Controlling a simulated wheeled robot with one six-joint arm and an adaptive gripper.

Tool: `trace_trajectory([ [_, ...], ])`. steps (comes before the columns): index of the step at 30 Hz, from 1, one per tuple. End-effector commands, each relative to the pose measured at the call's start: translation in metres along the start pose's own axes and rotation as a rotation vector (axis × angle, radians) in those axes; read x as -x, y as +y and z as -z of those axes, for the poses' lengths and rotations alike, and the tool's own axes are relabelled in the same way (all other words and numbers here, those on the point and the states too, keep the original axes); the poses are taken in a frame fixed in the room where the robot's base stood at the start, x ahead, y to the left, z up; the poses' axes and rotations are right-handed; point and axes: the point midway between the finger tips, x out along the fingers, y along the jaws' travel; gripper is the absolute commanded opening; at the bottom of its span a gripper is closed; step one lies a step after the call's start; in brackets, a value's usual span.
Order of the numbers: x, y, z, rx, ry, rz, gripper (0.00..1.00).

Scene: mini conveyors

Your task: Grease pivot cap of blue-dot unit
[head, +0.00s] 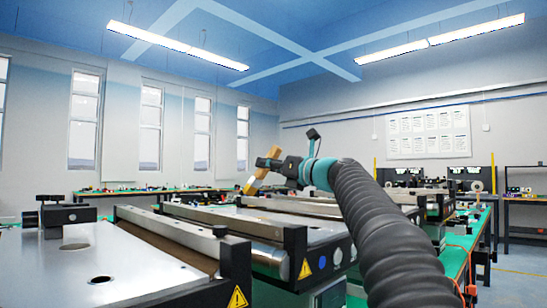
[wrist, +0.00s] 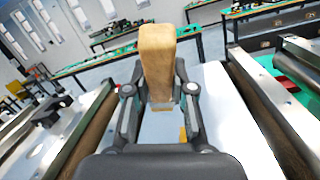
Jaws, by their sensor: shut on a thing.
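My gripper (head: 280,164) is shut on a long tan block (head: 261,170), held tilted in the air above the middle conveyor (head: 232,222). In the wrist view the tan block (wrist: 156,50) stands up between both fingers of my gripper (wrist: 159,92). A blue round dot (head: 322,259) shows on the dark end plate of the middle conveyor, beside a grey round part (head: 337,257) and a yellow warning triangle. I cannot make out for certain which part is the pivot cap.
A nearer conveyor (head: 115,262) with a metal bed fills the lower left. A dark clamp-like block (head: 66,215) stands at its far side. More conveyors stand at the right. Green-topped benches (head: 150,193) with small parts lie farther back. The air around the tan block looks clear.

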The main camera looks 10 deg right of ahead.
Motion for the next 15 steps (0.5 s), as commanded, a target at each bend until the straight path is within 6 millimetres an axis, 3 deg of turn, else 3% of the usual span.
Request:
trace_trajectory([
  [6, -0.004, 0.006, -0.017, 0.001, -0.001, -0.002, 0.0],
  [15, -0.004, 0.007, -0.021, -0.001, 0.0, -0.002, 0.0],
])
